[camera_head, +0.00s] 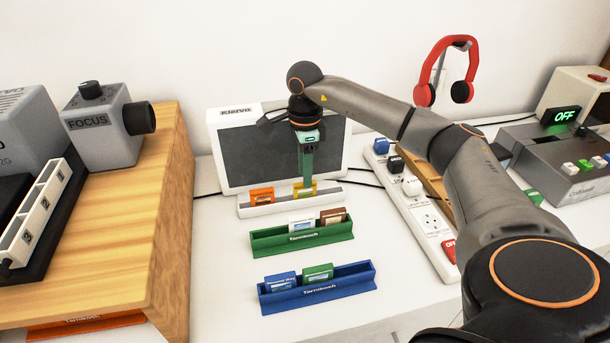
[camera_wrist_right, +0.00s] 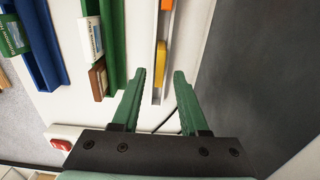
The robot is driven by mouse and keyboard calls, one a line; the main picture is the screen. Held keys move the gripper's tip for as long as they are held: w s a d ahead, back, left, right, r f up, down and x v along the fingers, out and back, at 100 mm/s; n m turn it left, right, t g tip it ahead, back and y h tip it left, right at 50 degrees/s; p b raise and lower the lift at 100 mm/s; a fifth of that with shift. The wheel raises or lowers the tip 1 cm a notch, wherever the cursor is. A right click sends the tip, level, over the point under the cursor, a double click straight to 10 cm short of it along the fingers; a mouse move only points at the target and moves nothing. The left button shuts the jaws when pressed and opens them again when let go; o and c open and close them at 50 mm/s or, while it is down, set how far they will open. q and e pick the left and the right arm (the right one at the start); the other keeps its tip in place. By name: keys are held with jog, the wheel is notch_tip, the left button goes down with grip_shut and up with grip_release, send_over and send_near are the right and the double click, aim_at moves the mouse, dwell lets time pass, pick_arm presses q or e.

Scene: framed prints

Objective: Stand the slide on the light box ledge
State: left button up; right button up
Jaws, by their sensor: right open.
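The light box (camera_head: 268,150) is a white-framed dark panel at the back, with a white ledge (camera_head: 300,205) in front. An orange slide (camera_head: 262,196) stands on the ledge at the left. A yellow slide (camera_head: 313,188) stands toward its right, partly hidden behind my right gripper (camera_head: 306,184). In the wrist view the yellow slide (camera_wrist_right: 160,57) shows just past and between the tips of my open right gripper (camera_wrist_right: 160,76), with clear gaps to both fingers. The fingers hold nothing. My left gripper is not in view.
A green rack (camera_head: 303,239) holds a white and a brown slide. A blue rack (camera_head: 320,293) nearer me holds a blue and a green slide. A power strip (camera_head: 433,221) lies to the right, and a wooden stand (camera_head: 175,200) rises at the left.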

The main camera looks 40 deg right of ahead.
notch_tip(320, 180, up, 9)
jog(key=p, duration=0.1)
jog(key=shift+r, duration=0.2)
jog(key=shift+f, duration=0.15)
dwell(1.1)
